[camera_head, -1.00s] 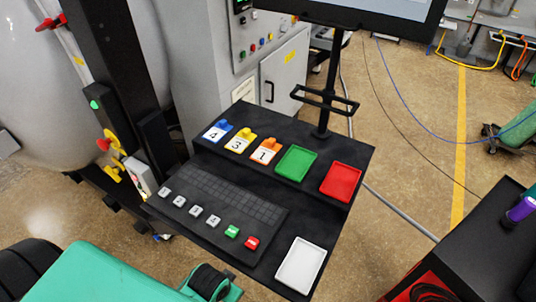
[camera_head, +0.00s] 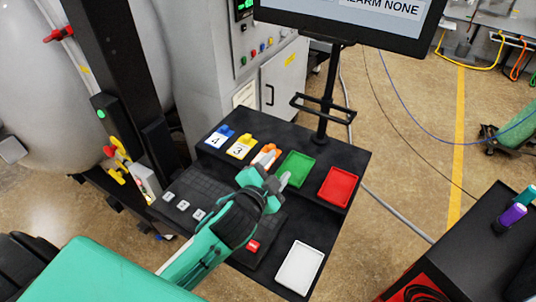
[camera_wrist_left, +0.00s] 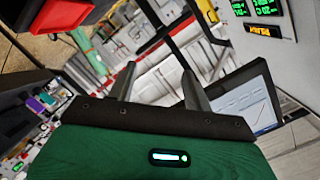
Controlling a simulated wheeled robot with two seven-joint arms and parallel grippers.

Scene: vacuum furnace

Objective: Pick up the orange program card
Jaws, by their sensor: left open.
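The orange program card (camera_head: 267,151) sits in the back row of the black console, right of the yellow card (camera_head: 242,147) marked 3 and the blue card (camera_head: 219,136) marked 4. I cannot make out the orange card in that view. My right gripper is not in view.
A green tray (camera_head: 295,168), a red tray (camera_head: 338,187) and a white tray (camera_head: 299,268) on the console look empty. A monitor (camera_head: 350,22) on a post (camera_head: 326,105) rises behind. A black cart (camera_head: 470,235) with bottles stands at the right.

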